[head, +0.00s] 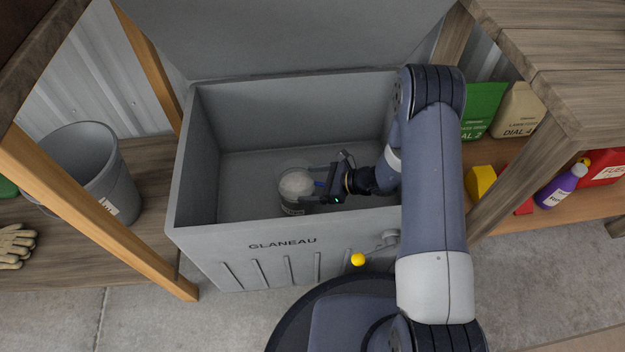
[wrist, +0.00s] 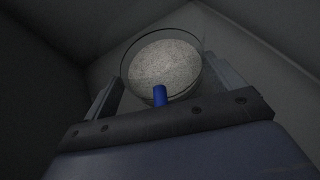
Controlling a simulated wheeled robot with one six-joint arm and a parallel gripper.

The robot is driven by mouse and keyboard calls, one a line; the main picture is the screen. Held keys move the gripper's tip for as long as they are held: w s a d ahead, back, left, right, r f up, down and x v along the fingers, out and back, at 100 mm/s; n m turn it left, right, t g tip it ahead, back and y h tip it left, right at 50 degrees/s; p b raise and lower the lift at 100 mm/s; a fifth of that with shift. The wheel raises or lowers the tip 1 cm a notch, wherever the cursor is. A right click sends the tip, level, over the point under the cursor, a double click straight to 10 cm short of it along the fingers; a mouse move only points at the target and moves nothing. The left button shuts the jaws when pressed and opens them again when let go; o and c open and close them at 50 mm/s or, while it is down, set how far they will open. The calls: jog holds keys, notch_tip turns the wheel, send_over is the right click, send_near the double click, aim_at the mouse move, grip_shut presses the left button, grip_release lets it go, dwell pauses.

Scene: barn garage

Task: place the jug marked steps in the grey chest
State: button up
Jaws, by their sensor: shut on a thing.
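The grey chest (head: 284,246) stands open in the middle of the head view, with its lid raised at the back and "GLANEAU" on its front. My gripper (head: 315,189) reaches over the front right of the chest and is inside its opening. It is shut on a round clear jug (head: 293,208) with pale grainy contents. The jug looks upright, near the front wall inside the chest. In the wrist view the jug (wrist: 165,65) sits between the two fingers, with a blue part at its near side. I cannot read its marking, nor tell whether its base touches the chest floor.
A grey bucket (head: 88,172) and gloves (head: 14,245) are on the wooden shelf at left. Wooden posts flank the chest. The rest of the chest interior looks empty.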

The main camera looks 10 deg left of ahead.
aim_at(313, 191)
jog(key=shift+f+b, duration=0.7)
jog(key=shift+f, duration=1.1)
jog(key=o, duration=1.8)
jog(key=shift+d+r, duration=0.1)
jog(key=shift+r, duration=0.1)
jog(key=p+v, duration=0.2)
jog(key=v, duration=0.5)
jog(key=shift+d+p, duration=0.15)
jog(key=shift+p, duration=0.2)
